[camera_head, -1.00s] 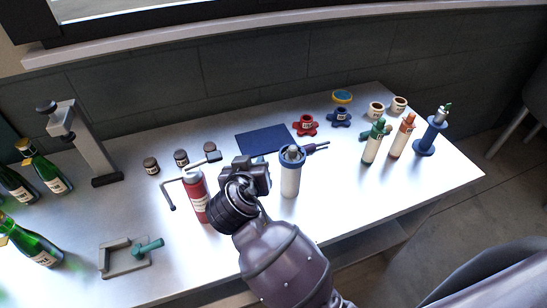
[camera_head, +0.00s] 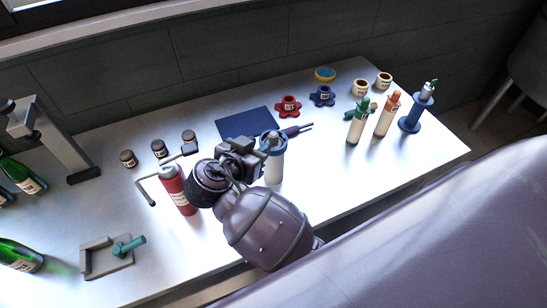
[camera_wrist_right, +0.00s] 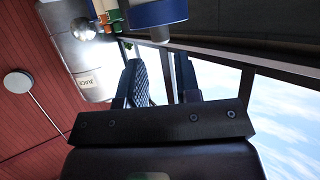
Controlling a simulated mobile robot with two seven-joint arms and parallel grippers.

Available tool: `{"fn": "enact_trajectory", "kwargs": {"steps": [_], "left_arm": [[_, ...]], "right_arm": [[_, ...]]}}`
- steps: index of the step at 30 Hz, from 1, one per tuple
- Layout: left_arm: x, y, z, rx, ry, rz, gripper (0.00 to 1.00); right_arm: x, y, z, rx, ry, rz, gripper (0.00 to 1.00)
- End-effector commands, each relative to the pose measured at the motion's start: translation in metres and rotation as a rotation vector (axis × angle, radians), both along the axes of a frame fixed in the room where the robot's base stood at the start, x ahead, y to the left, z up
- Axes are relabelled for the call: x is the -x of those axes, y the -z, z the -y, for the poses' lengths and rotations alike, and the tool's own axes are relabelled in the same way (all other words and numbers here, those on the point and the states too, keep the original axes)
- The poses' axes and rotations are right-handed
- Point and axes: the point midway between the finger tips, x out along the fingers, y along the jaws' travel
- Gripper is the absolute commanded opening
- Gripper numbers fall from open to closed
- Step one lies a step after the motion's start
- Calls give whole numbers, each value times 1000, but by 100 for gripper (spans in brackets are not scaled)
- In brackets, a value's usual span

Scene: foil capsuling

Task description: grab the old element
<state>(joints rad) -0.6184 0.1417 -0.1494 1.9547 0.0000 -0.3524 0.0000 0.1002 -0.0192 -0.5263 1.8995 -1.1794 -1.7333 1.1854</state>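A white cylinder with a blue collar and grey top knob (camera_head: 274,166) stands upright on the bench, partly hidden by my right gripper. I cannot tell for sure which thing is the old element. My right gripper (camera_head: 240,150) is just left of the cylinder's blue collar, close to it. In the right wrist view my right gripper (camera_wrist_right: 162,80) has its two fingers apart with nothing held between them. A blue collar (camera_wrist_right: 158,12) with a grey knob shows beyond the fingertips there. My left gripper is not in view.
A red canister (camera_head: 177,190) with a bent rod stands left of my gripper. A dark blue mat (camera_head: 246,121) lies behind. Red (camera_head: 288,106) and blue (camera_head: 321,96) knobs, bottles and a blue stand (camera_head: 411,121) are to the right. The bench front right is clear.

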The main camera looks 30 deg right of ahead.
Motion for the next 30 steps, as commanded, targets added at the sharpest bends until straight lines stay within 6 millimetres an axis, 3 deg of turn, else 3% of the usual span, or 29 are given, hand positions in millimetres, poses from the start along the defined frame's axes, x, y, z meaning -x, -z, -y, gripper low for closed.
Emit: {"fn": "enact_trajectory", "kwargs": {"steps": [8, 18, 27, 30], "left_arm": [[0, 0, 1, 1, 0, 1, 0], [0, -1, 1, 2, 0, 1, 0], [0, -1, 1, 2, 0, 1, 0], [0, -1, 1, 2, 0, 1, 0]], "right_arm": [[-9, 6, 15, 1, 0, 1, 31], [-29, 18, 48, 2, -1, -1, 31], [-32, 20, 52, -1, -1, 0, 31], [-31, 20, 52, -1, -1, 0, 18]]}}
